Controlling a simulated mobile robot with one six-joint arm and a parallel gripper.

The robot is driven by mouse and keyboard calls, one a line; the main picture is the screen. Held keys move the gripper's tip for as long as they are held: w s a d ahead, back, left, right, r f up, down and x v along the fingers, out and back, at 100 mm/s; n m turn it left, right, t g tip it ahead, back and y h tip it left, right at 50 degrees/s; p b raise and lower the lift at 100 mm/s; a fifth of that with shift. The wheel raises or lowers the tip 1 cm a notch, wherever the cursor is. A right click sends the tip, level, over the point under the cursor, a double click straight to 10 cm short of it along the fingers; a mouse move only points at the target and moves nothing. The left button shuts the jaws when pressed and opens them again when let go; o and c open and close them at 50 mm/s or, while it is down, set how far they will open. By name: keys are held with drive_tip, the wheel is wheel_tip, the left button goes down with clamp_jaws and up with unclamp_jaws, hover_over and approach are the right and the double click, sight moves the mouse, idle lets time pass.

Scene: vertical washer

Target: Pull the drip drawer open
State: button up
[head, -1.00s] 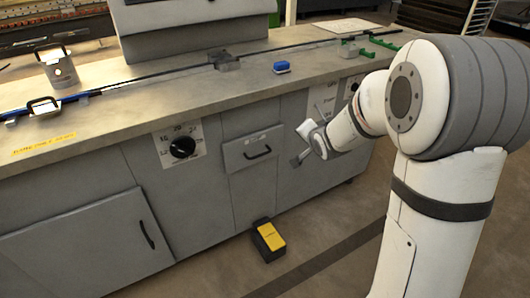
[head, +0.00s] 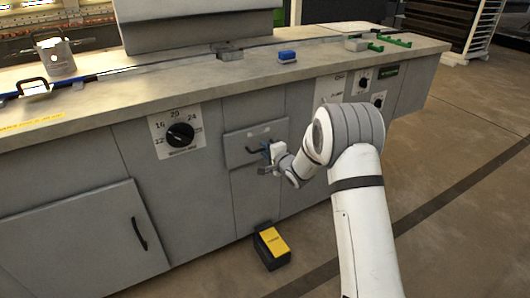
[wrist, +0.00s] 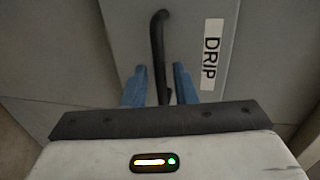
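The drip drawer (head: 237,142) is a grey front panel in the middle of the cabinet and looks closed. Its dark bar handle (head: 254,150) runs across the panel, with its right part hidden by my gripper (head: 268,158). In the wrist view the handle (wrist: 158,45) runs up the picture, beside a white label reading DRIP on the drawer face (wrist: 185,45). My gripper's two blue fingers (wrist: 160,84) are open, one on each side of the handle's near part. A narrow gap seems to show on both sides of the handle.
A black and yellow box (head: 272,247) stands on the floor below the drawer. A dial (head: 180,135) is left of the drawer, and a cabinet door (head: 85,245) is further left. The countertop (head: 215,85) overhangs above. Open floor lies to the right.

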drive_tip(key=shift+w+a+f, duration=0.1)
drive_tip(key=shift+w+a, duration=0.3)
drive_tip(key=shift+w, duration=0.15)
clamp_jaws()
drive_tip(key=shift+d, duration=0.1)
